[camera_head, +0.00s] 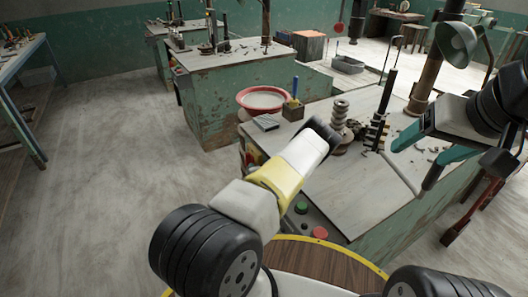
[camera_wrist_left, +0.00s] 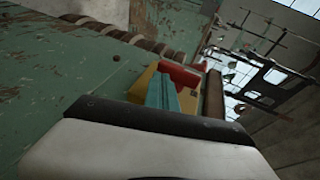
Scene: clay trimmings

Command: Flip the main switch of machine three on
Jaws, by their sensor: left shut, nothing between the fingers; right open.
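A yellow and red switch box (camera_wrist_left: 188,82) is on the green side of a machine in the left wrist view. A small part of it shows at the near bench's left side in the head view (camera_head: 251,156). My left gripper (camera_wrist_left: 163,90) is shut and empty, its teal fingers in front of the box and covering part of it. Whether they touch it, and how the switch is set, I cannot tell. In the head view my left arm hides that gripper. My right gripper (camera_head: 409,167) is open and empty above the right of the bench. No machine number is legible.
The near green bench (camera_head: 345,185) carries a coiled clay-coloured stack (camera_head: 340,118), a dark tool stand (camera_head: 377,130) and scattered trimmings. A green button (camera_head: 302,208) and a red button (camera_head: 320,232) are at its near edge. Open floor (camera_head: 100,180) is at left.

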